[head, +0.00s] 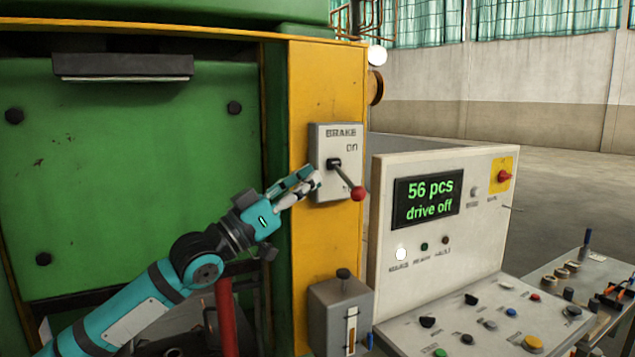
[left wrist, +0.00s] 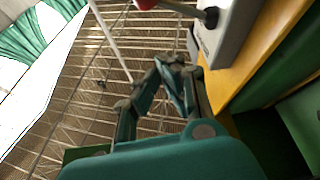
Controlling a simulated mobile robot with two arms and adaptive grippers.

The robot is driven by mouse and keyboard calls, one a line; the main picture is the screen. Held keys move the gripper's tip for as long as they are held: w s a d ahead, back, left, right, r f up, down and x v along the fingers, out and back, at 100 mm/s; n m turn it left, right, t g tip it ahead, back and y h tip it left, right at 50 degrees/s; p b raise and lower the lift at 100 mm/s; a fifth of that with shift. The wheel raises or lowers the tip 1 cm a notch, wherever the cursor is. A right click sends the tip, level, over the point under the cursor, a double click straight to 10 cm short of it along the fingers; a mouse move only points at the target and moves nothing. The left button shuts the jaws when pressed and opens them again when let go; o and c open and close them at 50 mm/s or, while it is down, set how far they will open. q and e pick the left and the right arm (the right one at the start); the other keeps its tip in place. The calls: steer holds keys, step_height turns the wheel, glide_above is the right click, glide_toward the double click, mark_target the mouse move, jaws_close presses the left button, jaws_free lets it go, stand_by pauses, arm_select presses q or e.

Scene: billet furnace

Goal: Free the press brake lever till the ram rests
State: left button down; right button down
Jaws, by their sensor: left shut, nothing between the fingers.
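The brake box (head: 325,133) is a light grey panel marked BRAKE and ON, fixed to the yellow press column. Its brake lever (head: 346,177) slants down and right from a dark pivot and ends in a red knob (head: 358,194). In the left wrist view the lever (left wrist: 185,7) and red knob (left wrist: 145,4) are at the top edge. My left gripper (head: 312,178) is shut and empty, just left of the lever, in front of the box's lower left edge. Its fingers (left wrist: 172,62) meet in the wrist view, apart from the lever. I cannot tell which part is the ram.
The green press front (head: 130,190) fills the left. A control console (head: 385,270) stands right of the column, its display reading "56 pcs drive off". A grey box with a black knob (head: 340,300) is below the brake box. A side table (head: 600,265) holds small items; open floor lies behind.

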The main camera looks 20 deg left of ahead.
mark_target(346, 180)
arm_select(q)
steer(key=p+x, duration=0.4)
steer(key=x, duration=0.5)
steer(key=f, duration=0.2)
steer(key=f+p, duration=0.1)
steer(key=shift+s+d+f, duration=0.2)
steer(key=shift+s+f, duration=0.1)
steer(key=shift+f, duration=0.1)
steer(key=shift+d+f, duration=0.1)
steer(key=shift+f, duration=0.1)
step_height(346, 180, down, 2)
steer(key=shift+f+b, duration=0.1)
steer(key=shift+b, duration=0.75)
